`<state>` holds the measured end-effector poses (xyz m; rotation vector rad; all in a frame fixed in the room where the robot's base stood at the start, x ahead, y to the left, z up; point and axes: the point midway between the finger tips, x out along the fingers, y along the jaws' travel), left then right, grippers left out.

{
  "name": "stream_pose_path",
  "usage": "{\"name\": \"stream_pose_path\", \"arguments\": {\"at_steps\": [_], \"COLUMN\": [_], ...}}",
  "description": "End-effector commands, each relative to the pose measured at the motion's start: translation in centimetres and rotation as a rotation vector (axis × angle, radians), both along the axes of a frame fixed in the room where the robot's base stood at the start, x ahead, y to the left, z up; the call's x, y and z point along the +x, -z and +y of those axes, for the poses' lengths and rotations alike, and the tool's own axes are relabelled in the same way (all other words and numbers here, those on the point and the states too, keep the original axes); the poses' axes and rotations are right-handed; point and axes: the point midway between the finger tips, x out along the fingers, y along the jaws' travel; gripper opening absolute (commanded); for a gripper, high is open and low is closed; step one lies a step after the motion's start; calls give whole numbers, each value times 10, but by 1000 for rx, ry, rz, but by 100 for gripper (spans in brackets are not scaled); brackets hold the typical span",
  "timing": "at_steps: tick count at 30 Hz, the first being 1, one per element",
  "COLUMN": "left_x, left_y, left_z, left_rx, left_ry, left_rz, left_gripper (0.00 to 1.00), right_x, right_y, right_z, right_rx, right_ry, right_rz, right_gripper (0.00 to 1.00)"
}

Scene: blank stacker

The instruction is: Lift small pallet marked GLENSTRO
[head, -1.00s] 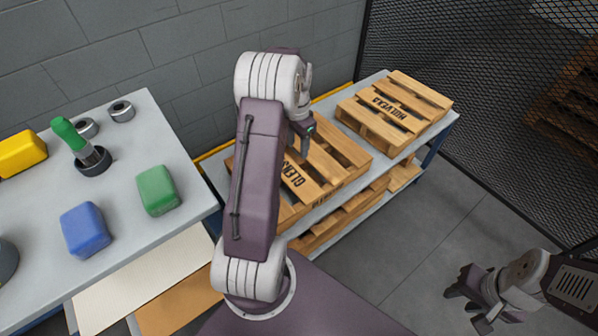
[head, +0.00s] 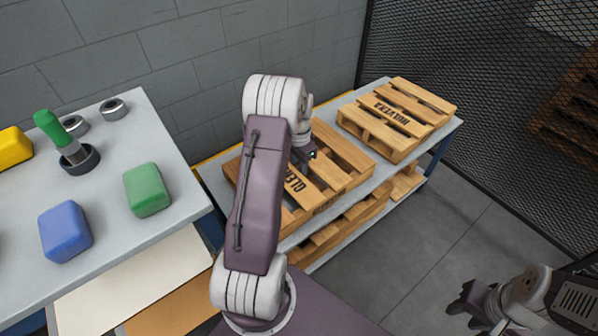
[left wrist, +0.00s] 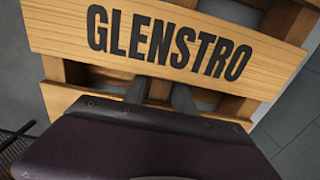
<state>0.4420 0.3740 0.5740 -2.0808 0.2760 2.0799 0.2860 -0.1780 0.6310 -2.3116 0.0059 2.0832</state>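The small pallet marked GLENSTRO (head: 335,150) lies on the grey rack's top shelf, partly hidden behind my left arm. My left gripper (head: 306,156) is over this pallet. In the left wrist view, the marked board (left wrist: 165,48) fills the upper part, and the fingers of my left gripper (left wrist: 160,93) are apart at its lower edge. Wood shows between the fingers. I cannot tell whether they touch it; the fingertips are partly hidden. My right gripper (head: 468,303) is open and empty over the floor at the lower right.
A second pallet marked HOLVEKA (head: 397,117) lies farther along the same shelf (head: 385,172). More pallets (head: 345,225) lie on the shelf below. A table (head: 110,200) with coloured blocks stands at the left. A block wall and a mesh fence (head: 470,100) bound the rack.

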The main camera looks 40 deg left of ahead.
Motion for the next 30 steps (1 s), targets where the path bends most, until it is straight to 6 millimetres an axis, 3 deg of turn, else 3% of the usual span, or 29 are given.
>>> {"name": "stream_pose_path", "arguments": {"at_steps": [1,3,30], "left_x": [0,0,0], "left_y": [0,0,0], "left_z": [0,0,0], "left_rx": [0,0,0], "left_ry": [0,0,0], "left_rz": [0,0,0], "left_gripper": [15,0,0], "right_x": [0,0,0], "right_y": [0,0,0], "right_z": [0,0,0], "right_rx": [0,0,0], "right_ry": [0,0,0], "right_rz": [0,0,0], "right_gripper": [36,36,36]}}
